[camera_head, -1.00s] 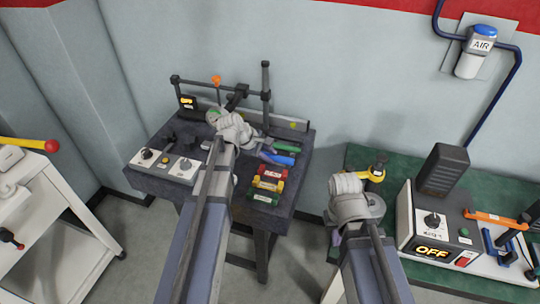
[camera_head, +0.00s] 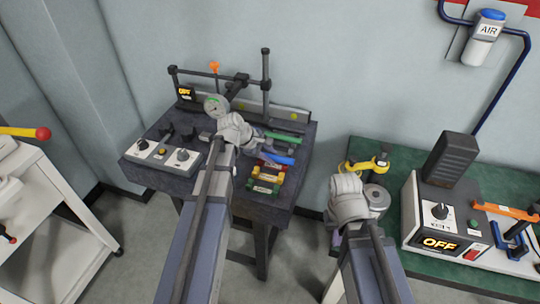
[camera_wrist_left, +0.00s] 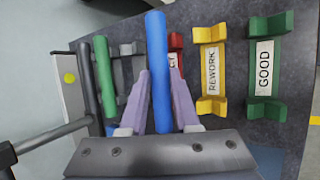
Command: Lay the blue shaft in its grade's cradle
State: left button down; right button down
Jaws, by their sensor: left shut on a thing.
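My left gripper (camera_wrist_left: 160,98) is shut on the blue shaft (camera_wrist_left: 158,60), which lies between its two fingers. In the head view the blue shaft (camera_head: 278,158) is above the dark bench, between the green shaft (camera_head: 286,138) and the cradles. In the left wrist view the green shaft (camera_wrist_left: 104,76) is left of it. The red cradle (camera_wrist_left: 176,44) is just right of the blue shaft, its label partly hidden. The yellow cradle (camera_wrist_left: 211,105) reads REWORK and the green cradle (camera_wrist_left: 280,25) reads GOOD; both look empty. My right gripper (camera_head: 350,200) is over the right bench, its fingers hidden.
A dial gauge (camera_head: 216,106) on a stand and a switch box (camera_head: 165,153) occupy the bench's back and left. A green bench (camera_head: 480,175) at right carries a control box (camera_head: 440,215) reading OFF. A white cart (camera_head: 55,205) stands at left.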

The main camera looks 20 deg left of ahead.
pick_arm(q)
jog(key=shift+f+b, duration=0.55)
jog(key=shift+b, duration=0.05)
jog(key=c, duration=0.6)
grip_release()
jog(key=shift+o, duration=0.2)
jog(key=shift+r, duration=0.15)
jog(key=p+v, duration=0.6)
jog(key=v, duration=0.1)
jog(key=shift+s+a+r+p, duration=0.1)
jog(key=shift+s+r+p, duration=0.1)
jog(key=shift+r+p, duration=0.1)
jog(key=shift+f, duration=0.1)
